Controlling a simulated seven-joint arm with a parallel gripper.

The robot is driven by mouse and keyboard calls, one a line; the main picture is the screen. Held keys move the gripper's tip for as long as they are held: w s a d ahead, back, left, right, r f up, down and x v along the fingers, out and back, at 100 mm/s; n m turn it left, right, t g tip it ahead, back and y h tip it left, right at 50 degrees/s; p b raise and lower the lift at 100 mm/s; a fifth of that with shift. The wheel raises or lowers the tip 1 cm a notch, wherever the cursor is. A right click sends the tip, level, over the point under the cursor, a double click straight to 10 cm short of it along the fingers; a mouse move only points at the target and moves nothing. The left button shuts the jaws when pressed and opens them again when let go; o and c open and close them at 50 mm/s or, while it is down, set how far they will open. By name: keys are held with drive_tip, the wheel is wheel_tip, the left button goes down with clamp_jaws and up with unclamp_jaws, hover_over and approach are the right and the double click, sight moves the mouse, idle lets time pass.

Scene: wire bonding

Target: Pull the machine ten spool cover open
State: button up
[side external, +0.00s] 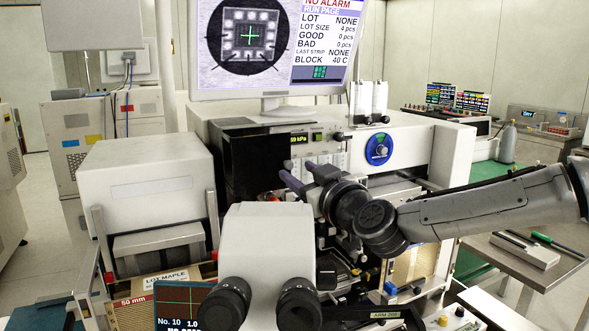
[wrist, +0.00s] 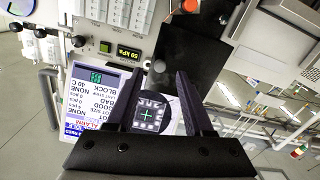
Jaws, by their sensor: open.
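The machine's spool cover appears to be the glossy black panel (side external: 245,168) on the machine front, below the monitor and left of the pressure readout; I cannot tell its handle for certain. It looks closed. In the wrist view the dark panel (wrist: 205,50) lies beyond my fingertips, with a small round knob-like spot near its edge. My gripper (side external: 300,174) is in front of the machine, to the right of the black panel, with its fingers pointing left and up. In the wrist view my gripper (wrist: 159,73) is open, with nothing between its fingers.
A monitor (side external: 275,45) stands above the machine. The microscope head (side external: 268,250) with two eyepieces stands in front, below my gripper. A grey-white box unit (side external: 150,190) stands at the left. A grey bench (side external: 530,262) with tools is at the right.

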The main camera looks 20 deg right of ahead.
sight(290, 166)
drive_tip(key=shift+w, duration=1.55)
clamp_jaws()
